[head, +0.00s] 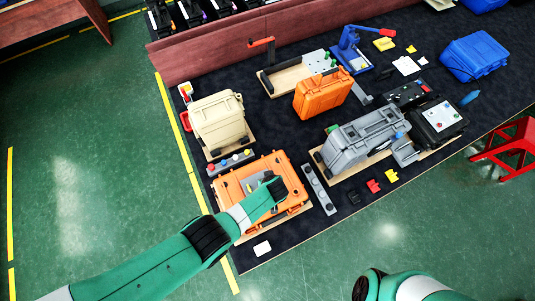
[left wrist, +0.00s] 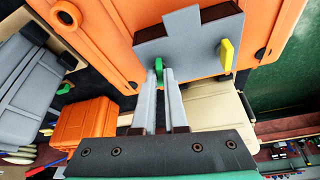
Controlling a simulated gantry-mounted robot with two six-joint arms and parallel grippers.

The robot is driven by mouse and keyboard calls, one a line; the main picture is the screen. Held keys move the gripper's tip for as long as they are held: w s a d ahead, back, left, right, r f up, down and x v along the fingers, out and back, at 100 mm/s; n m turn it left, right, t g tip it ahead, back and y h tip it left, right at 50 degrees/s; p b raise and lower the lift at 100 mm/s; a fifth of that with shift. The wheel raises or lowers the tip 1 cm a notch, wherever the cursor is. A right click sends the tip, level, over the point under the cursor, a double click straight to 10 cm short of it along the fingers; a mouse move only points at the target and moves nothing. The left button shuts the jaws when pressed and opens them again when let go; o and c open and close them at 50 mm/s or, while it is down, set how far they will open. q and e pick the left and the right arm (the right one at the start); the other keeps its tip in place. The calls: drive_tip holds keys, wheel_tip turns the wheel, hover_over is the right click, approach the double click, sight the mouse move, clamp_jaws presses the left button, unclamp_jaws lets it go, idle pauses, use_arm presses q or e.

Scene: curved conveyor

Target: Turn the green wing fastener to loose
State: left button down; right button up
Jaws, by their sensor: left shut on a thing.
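The green wing fastener (left wrist: 159,69) stands on a grey plate (left wrist: 190,42) fixed to the orange case (left wrist: 95,32). In the left wrist view my left gripper (left wrist: 165,76) has its two fingers close together at the green fastener, shut on it. A yellow wing fastener (left wrist: 227,54) stands apart on the same plate, to the right. In the head view the orange case (head: 229,208) lies at the front left of the dark table, and my left gripper (head: 271,186) is over it, hiding the green fastener. My right gripper is out of view; only part of that arm shows at the bottom.
A beige case (head: 217,118) stands behind the orange case, with a strip of coloured knobs (head: 232,162) between them. A grey bar (head: 319,189) and a grey case (head: 365,137) lie to the right. A second orange case (head: 322,94) stands farther back.

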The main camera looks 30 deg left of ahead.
use_arm(q)
drive_tip(key=shift+f+n+g+y+b, duration=0.15)
drive_tip(key=shift+n+g+y+b, duration=0.3)
drive_tip(key=shift+n, duration=0.85)
drive_tip(key=c, duration=1)
unclamp_jaws()
drive_tip(key=shift+o, duration=0.2)
drive_tip(key=shift+r, duration=0.25)
